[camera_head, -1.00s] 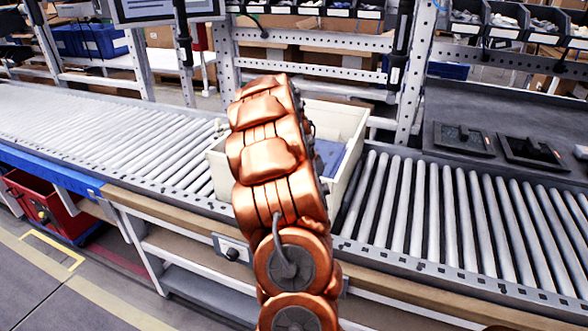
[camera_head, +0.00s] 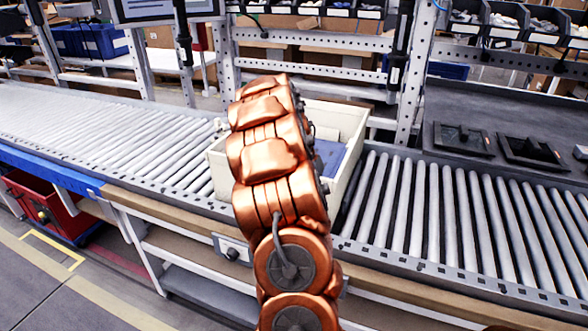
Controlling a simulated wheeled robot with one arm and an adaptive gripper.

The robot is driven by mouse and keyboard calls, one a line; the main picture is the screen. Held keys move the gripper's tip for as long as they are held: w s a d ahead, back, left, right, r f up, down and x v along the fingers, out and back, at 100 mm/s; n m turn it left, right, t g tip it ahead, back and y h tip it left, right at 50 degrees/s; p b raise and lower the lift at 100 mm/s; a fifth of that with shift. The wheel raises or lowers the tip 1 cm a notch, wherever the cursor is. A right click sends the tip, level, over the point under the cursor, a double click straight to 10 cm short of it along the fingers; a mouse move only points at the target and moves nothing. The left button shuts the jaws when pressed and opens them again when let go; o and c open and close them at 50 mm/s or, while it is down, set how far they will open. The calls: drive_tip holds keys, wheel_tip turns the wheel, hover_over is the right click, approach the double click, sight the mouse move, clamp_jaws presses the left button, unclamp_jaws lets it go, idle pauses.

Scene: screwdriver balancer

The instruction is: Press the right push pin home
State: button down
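No push pin can be made out in the camera_head view. My copper-coloured arm rises through the middle of the picture and reaches over a cream crate on the roller conveyor. The crate (camera_head: 221,178) is partly hidden behind my arm. A blue surface (camera_head: 331,157) shows inside the crate, to the right of my arm; what it belongs to cannot be told. My gripper is hidden behind the arm, so its state and what it touches do not show.
The roller conveyor (camera_head: 440,205) runs left and right of the crate, its rollers bare. A grey perforated upright (camera_head: 413,75) stands behind the crate. Dark flat trays (camera_head: 530,152) lie on a shelf at right. A small grey control box (camera_head: 232,249) sits on the conveyor's front.

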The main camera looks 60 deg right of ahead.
drive_tip(key=shift+a+f, duration=0.15)
drive_tip(key=shift+f, duration=0.35)
idle(0.3)
drive_tip(key=shift+r, duration=0.1)
drive_tip(key=shift+r+p, duration=0.5)
drive_tip(key=shift+r, duration=2.05)
wheel_tip(320, 180, up, 13)
drive_tip(key=p, duration=0.4)
